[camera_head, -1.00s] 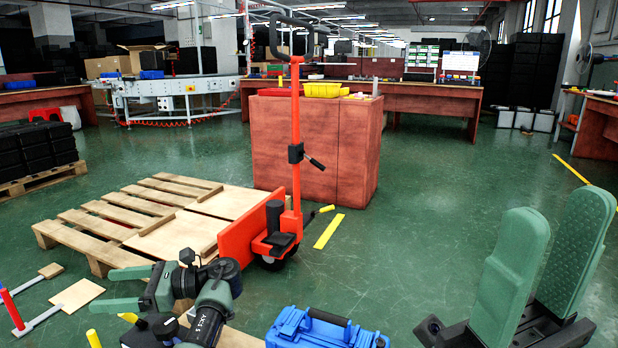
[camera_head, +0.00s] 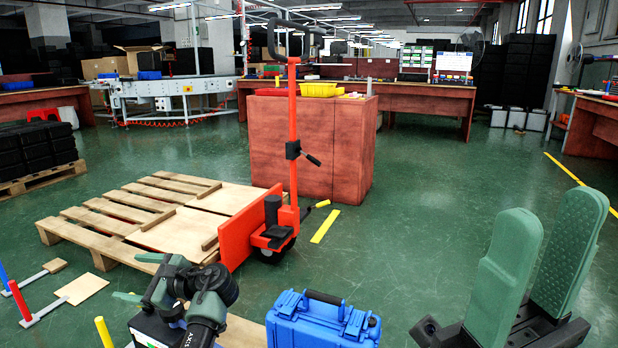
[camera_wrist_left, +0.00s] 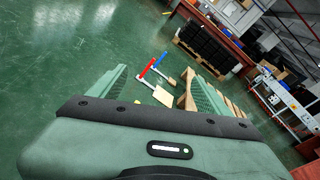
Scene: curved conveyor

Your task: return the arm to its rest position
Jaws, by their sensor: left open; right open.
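My left gripper (camera_head: 137,277) is low at the left of the head view, its two green fingers spread and nothing between them. The left wrist view shows the same gripper (camera_wrist_left: 156,76) with its fingers wide apart over green floor. My right gripper (camera_head: 553,208) stands at the lower right of the head view, its two long green fingers pointing up, apart and empty. Neither gripper touches any object that I can see.
A blue case (camera_head: 322,325) lies just right of my left arm. Behind stand a wooden pallet (camera_head: 120,236) and an orange pallet truck (camera_head: 292,180). Red and blue posts (camera_head: 20,301) stand at the left. Green floor (camera_head: 430,210) is clear at centre right.

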